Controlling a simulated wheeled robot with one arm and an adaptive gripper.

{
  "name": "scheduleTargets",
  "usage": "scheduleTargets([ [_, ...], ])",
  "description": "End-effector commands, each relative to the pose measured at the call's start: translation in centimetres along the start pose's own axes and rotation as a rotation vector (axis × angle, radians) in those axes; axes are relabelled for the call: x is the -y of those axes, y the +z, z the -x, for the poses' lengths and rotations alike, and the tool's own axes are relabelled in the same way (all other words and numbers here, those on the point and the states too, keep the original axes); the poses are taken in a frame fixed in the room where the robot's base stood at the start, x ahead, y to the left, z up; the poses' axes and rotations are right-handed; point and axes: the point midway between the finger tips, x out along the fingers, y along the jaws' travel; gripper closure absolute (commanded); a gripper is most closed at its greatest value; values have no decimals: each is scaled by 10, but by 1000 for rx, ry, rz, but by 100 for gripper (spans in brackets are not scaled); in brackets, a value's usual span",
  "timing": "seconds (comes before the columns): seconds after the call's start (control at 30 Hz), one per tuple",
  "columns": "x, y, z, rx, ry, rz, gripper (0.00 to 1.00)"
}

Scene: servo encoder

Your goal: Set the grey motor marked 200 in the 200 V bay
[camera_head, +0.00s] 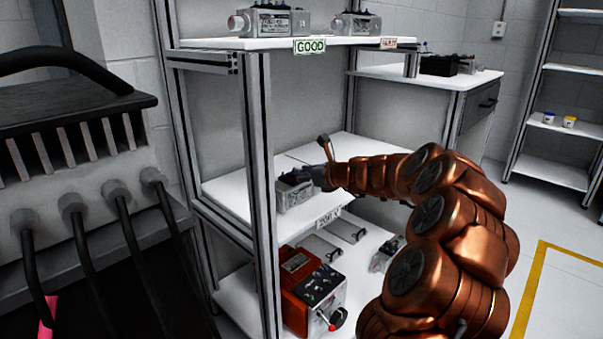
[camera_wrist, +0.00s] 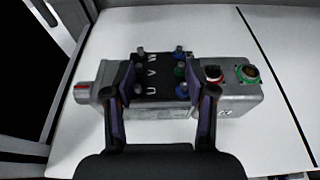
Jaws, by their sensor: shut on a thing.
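A grey motor (camera_head: 294,194) is at the left part of the middle white shelf (camera_head: 232,190). In the wrist view the motor (camera_wrist: 236,104) shows a black terminal block lettered U V W, a red and a green connector, and a shaft end at left. My gripper (camera_wrist: 158,88) is shut on the motor at the terminal block, one finger on each side. In the head view my gripper (camera_head: 322,178) reaches it from the right. I cannot tell whether the motor touches the shelf, and no 200 mark is readable. A shelf label (camera_head: 328,217) is too small to read surely.
Upper shelf holds grey motors (camera_head: 270,21) with a GOOD label (camera_head: 310,46). A red-and-grey test unit (camera_head: 313,292) stands below. A dark line (camera_wrist: 275,80) divides the middle shelf right of the motor. A frame post (camera_head: 260,180) stands at the left front.

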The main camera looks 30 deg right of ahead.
Motion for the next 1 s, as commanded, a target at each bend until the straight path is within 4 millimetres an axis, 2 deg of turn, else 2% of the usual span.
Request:
scheduleTargets([
  [0.2, 1, 2, 1, 4, -1, 0, 100],
  [0.23, 0, 1, 0, 2, -1, 1, 44],
  [0.47, 0, 0, 0, 2, -1, 1, 20],
  [0.83, 0, 1, 0, 1, -1, 1, 19],
  [1.0, 2, 5, 21, 3, -3, -2, 19],
])
